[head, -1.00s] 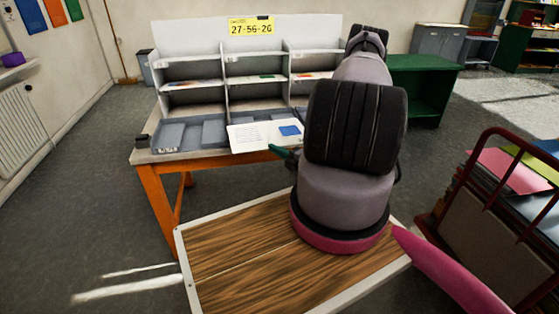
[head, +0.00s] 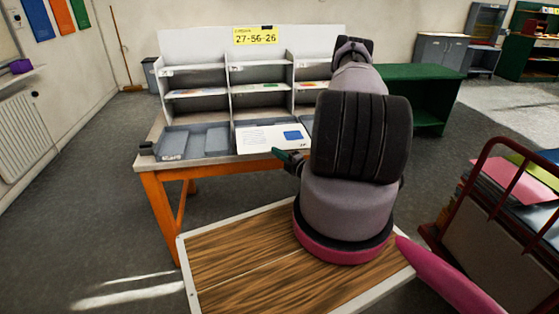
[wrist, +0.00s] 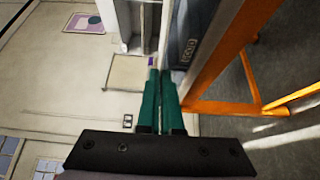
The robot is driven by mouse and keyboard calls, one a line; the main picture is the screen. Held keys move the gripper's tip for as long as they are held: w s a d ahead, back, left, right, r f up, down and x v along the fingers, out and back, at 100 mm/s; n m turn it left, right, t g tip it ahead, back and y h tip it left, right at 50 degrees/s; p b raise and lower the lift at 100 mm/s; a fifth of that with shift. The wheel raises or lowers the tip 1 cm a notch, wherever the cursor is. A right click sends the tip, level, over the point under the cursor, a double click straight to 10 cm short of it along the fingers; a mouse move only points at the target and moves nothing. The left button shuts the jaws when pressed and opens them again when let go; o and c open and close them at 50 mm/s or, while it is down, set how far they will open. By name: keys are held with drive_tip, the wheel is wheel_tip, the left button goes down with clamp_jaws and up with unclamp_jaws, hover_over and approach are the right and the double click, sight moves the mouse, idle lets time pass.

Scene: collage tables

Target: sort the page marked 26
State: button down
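The page (head: 262,137) is a white sheet with printed lines and a blue patch on its right side. In the head view it lies flat at the front middle of the sorting rack, over the tray row. My gripper (head: 277,153) has green fingers at the page's near edge. In the wrist view its fingers (wrist: 161,72) are close together with a thin gap, and the page seems pinched between them, nearly edge-on. A yellow sign (head: 255,36) on the rack reads 27-56-26. The mark on the page is too small to read.
The rack (head: 228,92) has several shelf compartments, some with coloured sheets. A grey front tray (head: 195,143) is at left. My arm hides the right compartments. A red-railed cart (head: 490,165) with folders stands at right, and a green cabinet (head: 425,95) behind. Floor at left is clear.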

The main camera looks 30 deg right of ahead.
sight(272, 137)
drive_tip(key=w+d, duration=0.1)
drive_tip(key=w, duration=0.3)
drive_tip(key=w+d, duration=0.1)
drive_tip(key=w, duration=0.3)
drive_tip(key=w+d, duration=0.1)
drive_tip(key=w, duration=0.3)
drive_tip(key=shift+d, duration=0.15)
drive_tip(key=shift+w+d+f, duration=0.1)
drive_tip(key=shift+w+f, duration=0.1)
drive_tip(key=shift+f, duration=0.65)
drive_tip(key=shift+w+d+f, duration=0.1)
drive_tip(key=shift+w+f, duration=0.05)
drive_tip(key=shift+f, duration=0.75)
drive_tip(key=shift+w+f, duration=0.2)
drive_tip(key=shift+f, duration=0.65)
drive_tip(key=c, duration=1)
unclamp_jaws()
drive_tip(key=v, duration=1)
drive_tip(key=shift+s, duration=0.35)
drive_tip(key=shift+d, duration=0.1)
